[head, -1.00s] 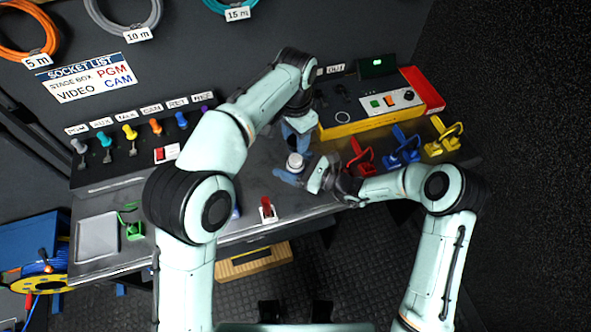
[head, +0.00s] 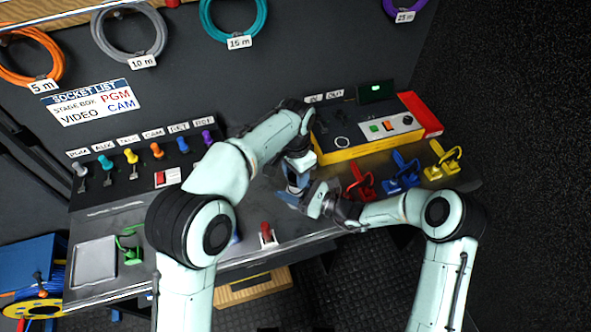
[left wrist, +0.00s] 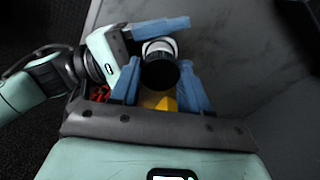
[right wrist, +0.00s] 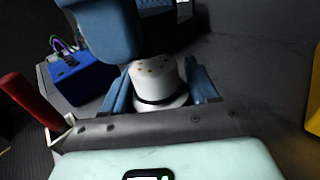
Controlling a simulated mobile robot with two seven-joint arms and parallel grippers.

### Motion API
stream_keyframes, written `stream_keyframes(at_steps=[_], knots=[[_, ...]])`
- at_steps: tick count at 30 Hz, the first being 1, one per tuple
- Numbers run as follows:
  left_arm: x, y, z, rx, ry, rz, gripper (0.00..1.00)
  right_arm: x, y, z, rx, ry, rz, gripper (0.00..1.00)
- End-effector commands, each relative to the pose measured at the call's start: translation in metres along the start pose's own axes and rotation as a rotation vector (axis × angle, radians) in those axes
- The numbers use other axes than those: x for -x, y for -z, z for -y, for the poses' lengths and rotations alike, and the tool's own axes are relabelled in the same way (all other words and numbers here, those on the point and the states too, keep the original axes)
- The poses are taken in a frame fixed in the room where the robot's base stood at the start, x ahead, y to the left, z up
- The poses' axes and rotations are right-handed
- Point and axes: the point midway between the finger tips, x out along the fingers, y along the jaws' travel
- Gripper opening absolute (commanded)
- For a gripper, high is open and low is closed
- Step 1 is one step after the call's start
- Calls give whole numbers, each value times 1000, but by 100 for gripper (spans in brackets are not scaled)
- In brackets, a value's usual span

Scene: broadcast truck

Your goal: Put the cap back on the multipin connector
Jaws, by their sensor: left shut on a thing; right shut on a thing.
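My left gripper (left wrist: 160,85) is shut on a black round cap (left wrist: 160,74). My right gripper (right wrist: 158,95) is shut on the white cylindrical multipin connector (right wrist: 158,82), which stands upright between its fingers with a dark ring low on its body. The connector's top face shows small pin marks in the right wrist view. The left gripper's blue fingers hang just above that face, and the cap is hidden there. In the left wrist view the cap lies in front of the connector's white rim (left wrist: 166,45). In the head view the left gripper (head: 296,182) and right gripper (head: 300,198) meet over the bench.
A blue box (right wrist: 82,78) with coloured wires and a red-handled switch (right wrist: 22,98) are near the connector. Red, blue and yellow clamps (head: 402,172) stand right of the grippers. A yellow-edged control panel (head: 365,135) is behind.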

Motion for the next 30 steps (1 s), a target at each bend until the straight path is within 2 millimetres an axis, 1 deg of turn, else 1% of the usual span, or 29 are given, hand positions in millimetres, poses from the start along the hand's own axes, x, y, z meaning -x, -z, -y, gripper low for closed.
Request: stream_keyframes(at_steps=[13,23,30], knots=[[0,0,0,0,0,-1,18,0,0,0,1,1,0,4],[-16,0,0,-1,1,-1,18,0,0,0,1,1,1,4],[-17,0,0,-1,1,-1,18,0,0,0,1,1,1,4]])
